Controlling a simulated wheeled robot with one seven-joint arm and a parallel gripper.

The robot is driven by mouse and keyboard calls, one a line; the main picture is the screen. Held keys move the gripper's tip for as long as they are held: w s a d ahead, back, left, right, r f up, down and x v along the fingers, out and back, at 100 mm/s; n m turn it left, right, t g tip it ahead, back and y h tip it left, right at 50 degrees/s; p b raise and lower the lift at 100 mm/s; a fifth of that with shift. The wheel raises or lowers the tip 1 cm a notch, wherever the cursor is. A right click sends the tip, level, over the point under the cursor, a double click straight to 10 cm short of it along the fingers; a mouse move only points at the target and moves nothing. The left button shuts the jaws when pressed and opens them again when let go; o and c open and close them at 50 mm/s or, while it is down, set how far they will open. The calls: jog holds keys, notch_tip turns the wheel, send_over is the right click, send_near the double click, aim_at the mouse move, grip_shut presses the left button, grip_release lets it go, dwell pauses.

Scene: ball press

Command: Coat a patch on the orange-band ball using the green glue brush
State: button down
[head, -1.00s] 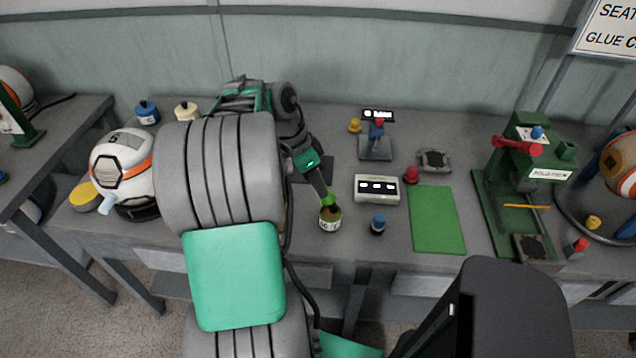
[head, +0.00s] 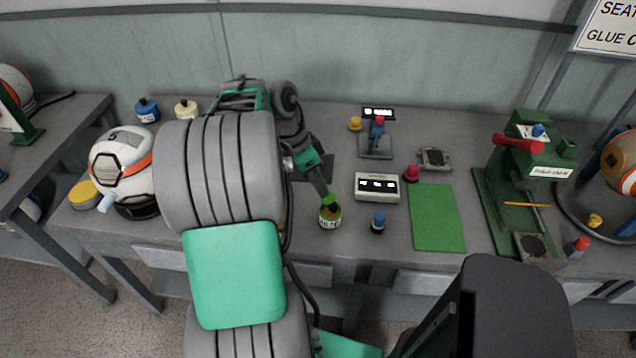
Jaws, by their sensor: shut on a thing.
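The orange-band ball (head: 122,160) is white with dark patches and an orange stripe. It rests on a dark ring stand (head: 140,207) at the left of the bench, and my arm hides its right side. My gripper (head: 322,188) points down over a small glue pot (head: 330,219) at the bench's middle. It is shut on the green glue brush (head: 329,200), whose lower end is at or in the pot's mouth. The bristles are hidden.
A blue-capped bottle (head: 378,223), a grey display box (head: 377,188) and a green mat (head: 437,218) lie right of the pot. A green press (head: 530,170) stands further right. A yellow tin (head: 84,195) sits left of the ball. My arm covers the bench between ball and pot.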

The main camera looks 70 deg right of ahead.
jog(key=shift+f+b, duration=0.4)
jog(key=shift+f, duration=0.05)
dwell(1.1)
notch_tip(320, 180, up, 7)
jog(key=p, duration=0.6)
jog(key=shift+r, duration=0.1)
